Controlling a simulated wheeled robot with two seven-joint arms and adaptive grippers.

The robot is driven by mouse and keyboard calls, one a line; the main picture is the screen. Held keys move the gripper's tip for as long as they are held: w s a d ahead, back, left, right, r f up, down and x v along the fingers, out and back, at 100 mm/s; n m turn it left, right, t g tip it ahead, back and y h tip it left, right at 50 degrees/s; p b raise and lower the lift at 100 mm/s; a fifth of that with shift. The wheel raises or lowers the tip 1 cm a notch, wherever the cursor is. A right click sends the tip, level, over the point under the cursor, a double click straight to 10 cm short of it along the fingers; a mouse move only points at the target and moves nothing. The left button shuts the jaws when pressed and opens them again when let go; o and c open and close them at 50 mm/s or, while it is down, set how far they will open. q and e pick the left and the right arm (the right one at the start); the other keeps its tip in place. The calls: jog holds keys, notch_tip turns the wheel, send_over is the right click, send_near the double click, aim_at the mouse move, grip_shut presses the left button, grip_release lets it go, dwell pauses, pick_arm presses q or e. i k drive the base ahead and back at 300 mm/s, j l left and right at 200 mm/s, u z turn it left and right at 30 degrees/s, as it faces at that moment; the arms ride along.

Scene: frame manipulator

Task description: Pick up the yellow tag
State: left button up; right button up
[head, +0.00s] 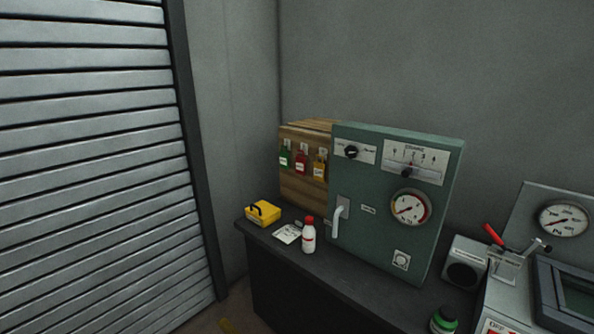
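The yellow tag (320,171) hangs on the front of a wooden board (303,191) at the back of the dark bench. It is the rightmost of three tags, beside a red tag (302,163) and a green tag (286,157). The left edge of the green-grey control panel is close to its right side and may cover part of it. Neither of my grippers shows in the head view.
The dark bench (270,243) holds a yellow box (263,213), a paper (288,233), a white bottle with red cap (308,237), the control panel (385,232) with a white lever (337,221), and a speaker-like box (463,268). A shutter (95,160) stands left.

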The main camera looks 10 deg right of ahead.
aim_at(318, 169)
jog(key=i+j+u, duration=0.4)
jog(key=i+j, duration=0.35)
jog(key=j, duration=0.1)
